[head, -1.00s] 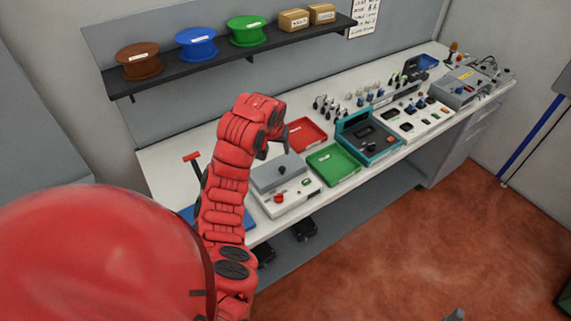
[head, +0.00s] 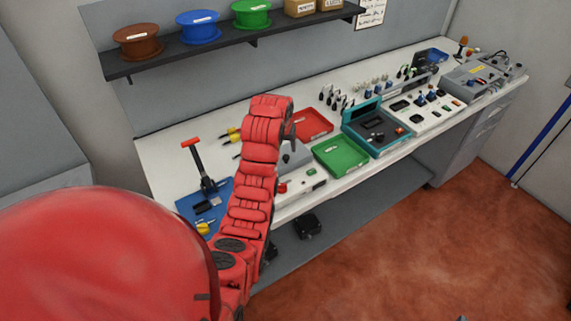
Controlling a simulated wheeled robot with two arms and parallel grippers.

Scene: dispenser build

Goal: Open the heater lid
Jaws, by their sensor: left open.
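A grey box with a lid (head: 294,156), which looks like the heater, sits at the front of the white bench. Its pale front panel (head: 311,182) carries a red knob (head: 283,187) and a green button. My left arm hides the left part of the box and lid, so I cannot tell whether the lid is fully closed. My left gripper (head: 291,142) is open at the arm's far end, pointing down just above or beside the lid; contact cannot be told. My right gripper is not in view.
A red tray (head: 312,123) and a green tray (head: 340,155) are close to the right, then a teal-framed device (head: 375,132). A blue mat (head: 190,205) with a red-handled tool (head: 202,165) is left. A shelf with spools (head: 198,28) hangs above.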

